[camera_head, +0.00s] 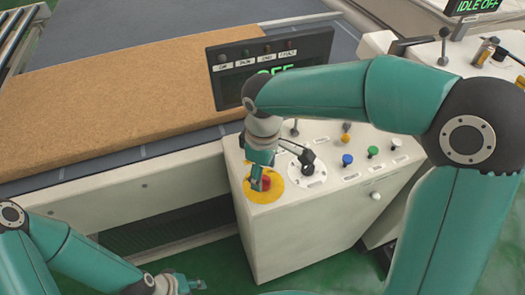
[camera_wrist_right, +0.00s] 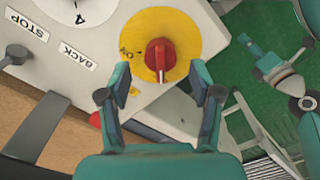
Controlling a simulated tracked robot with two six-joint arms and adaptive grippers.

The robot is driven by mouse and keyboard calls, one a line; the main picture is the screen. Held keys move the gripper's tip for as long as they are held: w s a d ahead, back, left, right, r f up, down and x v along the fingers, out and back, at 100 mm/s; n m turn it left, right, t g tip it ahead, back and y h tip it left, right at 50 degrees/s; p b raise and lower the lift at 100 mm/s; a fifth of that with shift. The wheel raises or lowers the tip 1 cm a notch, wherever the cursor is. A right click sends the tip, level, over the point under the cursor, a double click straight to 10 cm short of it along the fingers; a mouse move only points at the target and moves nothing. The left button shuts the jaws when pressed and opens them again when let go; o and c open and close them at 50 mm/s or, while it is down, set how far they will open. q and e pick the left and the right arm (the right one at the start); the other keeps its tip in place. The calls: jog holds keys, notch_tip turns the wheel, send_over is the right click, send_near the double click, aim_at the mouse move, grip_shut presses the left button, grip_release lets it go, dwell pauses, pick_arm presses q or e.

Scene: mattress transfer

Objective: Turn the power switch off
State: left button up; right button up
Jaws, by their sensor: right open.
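The power switch (camera_wrist_right: 160,55) is a red rotary knob on a yellow disc (camera_wrist_right: 184,28). In the right wrist view its pale-marked ridge points down the picture, and a label that seems to read ON is at its left. In the head view the red knob (camera_head: 265,183) is at the front left corner of the white control box. My right gripper (camera_wrist_right: 160,72) is open, its fingers apart on either side below the knob, not closed on it. In the head view this gripper (camera_head: 262,176) partly covers the disc. My left gripper (camera_head: 190,284) is low, away from the box; its jaws are unclear.
The control box (camera_head: 300,235) carries a black selector (camera_head: 306,162), coloured buttons and small levers. A dark display panel (camera_head: 228,82) stands behind, its green text partly hidden by my right arm. A brown mattress (camera_head: 110,100) lies on the conveyor at left. Green floor shows in front.

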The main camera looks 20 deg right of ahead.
aim_at(263, 177)
notch_tip(263, 177, up, 9)
dwell(0.3)
dwell(0.5)
